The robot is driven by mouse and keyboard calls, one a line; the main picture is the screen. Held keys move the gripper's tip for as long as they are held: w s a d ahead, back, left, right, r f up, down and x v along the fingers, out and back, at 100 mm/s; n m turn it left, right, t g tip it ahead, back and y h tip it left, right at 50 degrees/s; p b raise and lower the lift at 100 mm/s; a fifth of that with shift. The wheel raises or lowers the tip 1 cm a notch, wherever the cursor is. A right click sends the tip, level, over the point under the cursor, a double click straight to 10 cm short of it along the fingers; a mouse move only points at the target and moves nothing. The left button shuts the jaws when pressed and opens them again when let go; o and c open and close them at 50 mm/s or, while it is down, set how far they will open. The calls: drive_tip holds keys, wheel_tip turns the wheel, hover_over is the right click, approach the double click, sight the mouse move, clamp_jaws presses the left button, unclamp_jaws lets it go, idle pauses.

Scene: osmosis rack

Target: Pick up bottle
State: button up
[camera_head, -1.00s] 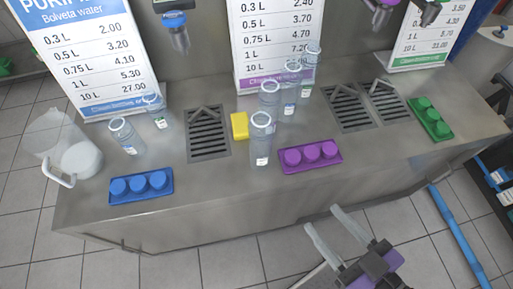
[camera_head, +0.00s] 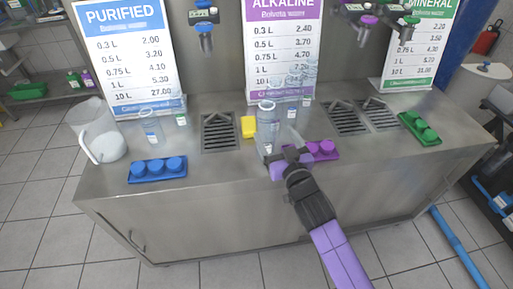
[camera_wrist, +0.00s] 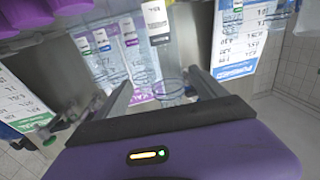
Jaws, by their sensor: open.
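Several clear open bottles stand on the steel counter. The nearest bottle (camera_head: 267,118) is upright in the middle, left of the purple cap tray (camera_head: 322,150). My gripper (camera_head: 284,152) is open at the counter's front, close by this bottle and overlapping its lower part. In the wrist view a clear round rim (camera_wrist: 169,92) shows between the spread fingers of my gripper (camera_wrist: 165,86). I cannot tell whether the fingers touch it. More bottles stand behind on the right (camera_head: 292,109) and on the left (camera_head: 150,128).
A blue cap tray (camera_head: 157,169) and a clear jug (camera_head: 101,140) are at the left. A yellow block (camera_head: 248,127) lies beside a drain grate (camera_head: 218,134). A green cap tray (camera_head: 420,130) is at the right. Price boards (camera_head: 279,50) and taps (camera_head: 204,33) stand behind.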

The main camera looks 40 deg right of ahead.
sight(263, 115)
drive_tip(key=shift+w+d+r, duration=0.25)
drive_tip(key=shift+w+r, duration=0.1)
drive_tip(key=shift+w, duration=0.15)
drive_tip(key=shift+w+d+r, duration=0.1)
drive_tip(key=shift+w, duration=0.25)
drive_tip(key=p+x, duration=0.1)
drive_tip(key=x, duration=0.1)
drive_tip(key=p+x, duration=0.1)
drive_tip(key=x, duration=0.2)
drive_tip(key=shift+w+r+p, duration=0.3)
drive_tip(key=shift+w+p, duration=0.1)
drive_tip(key=shift+w, duration=0.1)
drive_tip(key=shift+w+f, duration=0.15)
drive_tip(key=shift+w, duration=0.35)
drive_tip(key=c, duration=1.4)
